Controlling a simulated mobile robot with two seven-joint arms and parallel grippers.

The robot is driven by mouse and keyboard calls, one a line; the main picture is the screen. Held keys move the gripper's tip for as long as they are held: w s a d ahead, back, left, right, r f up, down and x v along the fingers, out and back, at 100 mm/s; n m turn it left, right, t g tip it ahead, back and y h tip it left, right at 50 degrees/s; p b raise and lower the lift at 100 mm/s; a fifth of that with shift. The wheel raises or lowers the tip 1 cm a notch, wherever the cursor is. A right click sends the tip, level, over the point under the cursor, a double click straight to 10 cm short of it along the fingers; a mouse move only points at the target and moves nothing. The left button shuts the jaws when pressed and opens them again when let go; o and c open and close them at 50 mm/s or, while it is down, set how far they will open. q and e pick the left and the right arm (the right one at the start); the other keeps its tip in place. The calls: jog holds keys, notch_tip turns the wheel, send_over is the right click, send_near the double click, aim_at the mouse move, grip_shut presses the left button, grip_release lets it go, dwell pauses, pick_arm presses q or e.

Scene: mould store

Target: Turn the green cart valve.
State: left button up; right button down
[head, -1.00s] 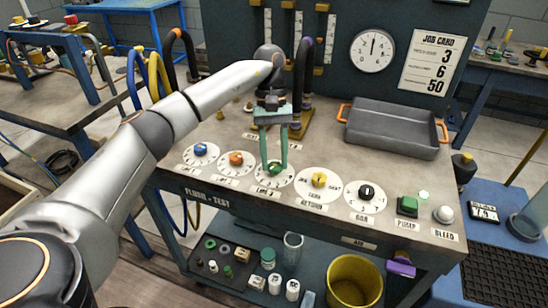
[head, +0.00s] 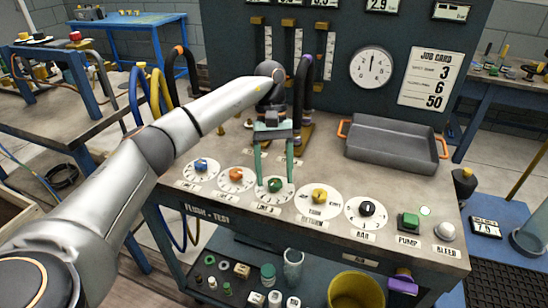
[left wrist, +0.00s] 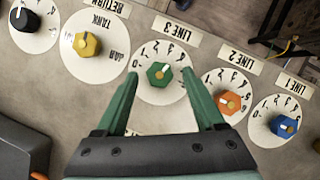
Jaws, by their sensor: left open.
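The green valve knob (head: 275,185) sits on a white numbered dial on the cart top, third in the row. In the left wrist view the green knob (left wrist: 159,75) has a pale pointer mark, and its dial is labelled LINE 3. My left gripper (head: 275,181) is above this dial with its two green fingers apart. In the left wrist view the fingers of my left gripper (left wrist: 157,82) stand on either side of the knob, with a gap showing between them and it. My right gripper is not in view.
An orange knob (head: 236,174) and a blue knob (head: 201,165) sit to the left. A yellow knob (head: 319,195) and a black knob (head: 367,208) sit to the right. A grey tray (head: 395,148) stands behind. Hoses (head: 303,75) rise behind my gripper.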

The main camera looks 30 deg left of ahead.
pick_arm(q)
jog(key=p+v, duration=0.4)
jog(key=v, duration=0.8)
jog(key=shift+r+p, duration=0.15)
jog(key=shift+p, duration=0.25)
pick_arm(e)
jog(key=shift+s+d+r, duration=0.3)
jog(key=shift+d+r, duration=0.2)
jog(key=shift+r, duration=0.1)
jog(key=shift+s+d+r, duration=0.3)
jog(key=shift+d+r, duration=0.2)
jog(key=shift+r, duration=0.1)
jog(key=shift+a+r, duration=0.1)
